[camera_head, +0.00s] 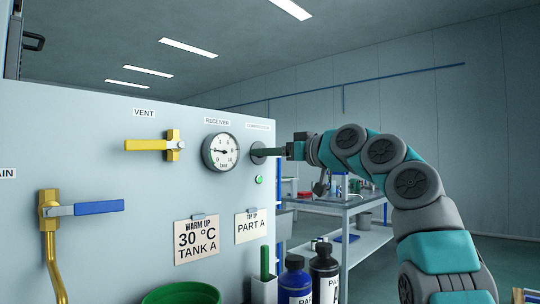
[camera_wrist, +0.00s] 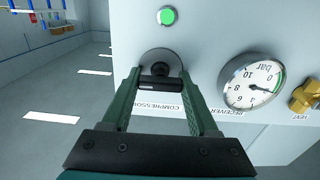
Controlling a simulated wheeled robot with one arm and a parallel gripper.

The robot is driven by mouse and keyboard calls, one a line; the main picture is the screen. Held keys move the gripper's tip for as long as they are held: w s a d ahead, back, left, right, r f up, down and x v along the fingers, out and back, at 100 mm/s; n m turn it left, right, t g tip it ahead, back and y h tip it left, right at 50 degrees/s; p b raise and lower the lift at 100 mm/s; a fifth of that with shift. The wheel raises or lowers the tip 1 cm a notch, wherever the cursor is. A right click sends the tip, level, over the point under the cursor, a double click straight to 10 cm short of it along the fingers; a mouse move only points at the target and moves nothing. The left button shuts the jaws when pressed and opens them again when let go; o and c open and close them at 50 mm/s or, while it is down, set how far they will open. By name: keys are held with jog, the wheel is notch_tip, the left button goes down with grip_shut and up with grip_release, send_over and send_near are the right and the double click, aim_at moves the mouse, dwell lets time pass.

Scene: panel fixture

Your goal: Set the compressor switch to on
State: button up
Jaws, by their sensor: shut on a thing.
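The compressor switch is a dark round knob (camera_head: 257,155) at the right edge of the pale panel (camera_head: 90,130), below its small label. In the wrist view, which is upside down, the switch (camera_wrist: 160,62) has a round base and a dark bar handle. My gripper (camera_head: 281,151) reaches it from the right. In the wrist view my gripper (camera_wrist: 160,82) has its two green fingers shut on the ends of the bar. A green lamp (camera_head: 259,180) below the switch looks lit. No on or off marks are readable, so the setting cannot be told.
A receiver gauge (camera_head: 221,152) sits just left of the switch. A yellow vent handle (camera_head: 152,144) and a blue-handled valve (camera_head: 85,208) stick out farther left. A green tub (camera_head: 182,294) and bottles (camera_head: 325,265) stand below. A workbench (camera_head: 335,206) is behind my arm.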

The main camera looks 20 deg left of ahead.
jog(key=shift+m, duration=0.3)
jog(key=o, duration=1.4)
jog(key=b+v, duration=0.3)
jog(key=v, duration=0.4)
jog(key=shift+s+d, duration=0.15)
jog(key=shift+d, duration=0.25)
